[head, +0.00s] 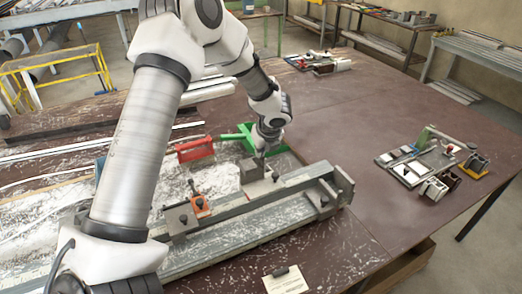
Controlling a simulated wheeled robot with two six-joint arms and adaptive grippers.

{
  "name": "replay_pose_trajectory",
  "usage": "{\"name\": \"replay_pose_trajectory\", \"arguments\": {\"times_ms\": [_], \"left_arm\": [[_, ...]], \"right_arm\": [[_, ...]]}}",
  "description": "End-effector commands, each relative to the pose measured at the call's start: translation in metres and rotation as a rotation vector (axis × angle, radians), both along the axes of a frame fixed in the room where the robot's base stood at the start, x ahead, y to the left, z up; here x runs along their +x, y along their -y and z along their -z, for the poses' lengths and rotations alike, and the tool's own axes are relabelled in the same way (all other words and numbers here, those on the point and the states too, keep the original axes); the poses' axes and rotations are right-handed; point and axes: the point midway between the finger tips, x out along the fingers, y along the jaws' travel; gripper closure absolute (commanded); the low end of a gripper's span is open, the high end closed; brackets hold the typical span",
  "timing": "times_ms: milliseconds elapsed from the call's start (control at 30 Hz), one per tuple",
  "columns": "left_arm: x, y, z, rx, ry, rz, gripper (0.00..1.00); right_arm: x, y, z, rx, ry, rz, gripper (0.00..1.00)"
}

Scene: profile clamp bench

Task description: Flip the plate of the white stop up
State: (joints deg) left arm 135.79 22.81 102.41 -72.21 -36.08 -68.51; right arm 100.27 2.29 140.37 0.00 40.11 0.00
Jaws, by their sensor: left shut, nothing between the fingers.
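My left arm comes in from the left and reaches across the bench. My left gripper (261,153) points down and is shut and empty, just above a pale grey block-like stop (254,171) behind the long rail (250,219). From here I cannot tell whether the gripper touches it. The pale block may be the white stop; its colour looks grey and its plate's angle is unclear, partly hidden by the gripper. An orange stop (200,206) with a dark knob stands on the rail to the left. My right gripper is not in view.
A paper tag (285,280) lies at the front. Clamps and small fittings (412,165) stand at the right. The brown table is clear between them and the rail's end.

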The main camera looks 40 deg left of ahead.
Motion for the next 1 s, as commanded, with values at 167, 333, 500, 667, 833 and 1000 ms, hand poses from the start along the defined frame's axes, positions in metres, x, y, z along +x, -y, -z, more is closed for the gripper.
{"name": "replay_pose_trajectory", "arguments": {"times_ms": [167, 333, 500, 667, 833, 1000], "left_arm": [[-0.004, 0.003, -0.003, -0.002, -0.007, -0.002, 1.00], [-0.008, 0.016, -0.033, 0.001, -0.002, 0.000, 1.00], [-0.015, 0.032, -0.072, 0.003, 0.002, 0.000, 1.00], [-0.020, 0.044, -0.099, 0.004, 0.002, -0.001, 1.00], [-0.022, 0.049, -0.111, 0.004, 0.002, 0.000, 1.00], [-0.022, 0.050, -0.112, 0.004, 0.002, 0.000, 1.00]], "right_arm": [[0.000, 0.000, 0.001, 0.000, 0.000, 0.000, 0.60], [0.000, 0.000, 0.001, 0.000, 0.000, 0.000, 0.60], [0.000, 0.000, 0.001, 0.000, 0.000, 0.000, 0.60], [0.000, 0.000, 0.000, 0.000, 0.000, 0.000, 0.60], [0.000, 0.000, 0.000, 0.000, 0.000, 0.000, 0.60], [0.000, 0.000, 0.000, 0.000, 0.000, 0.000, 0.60]]}}
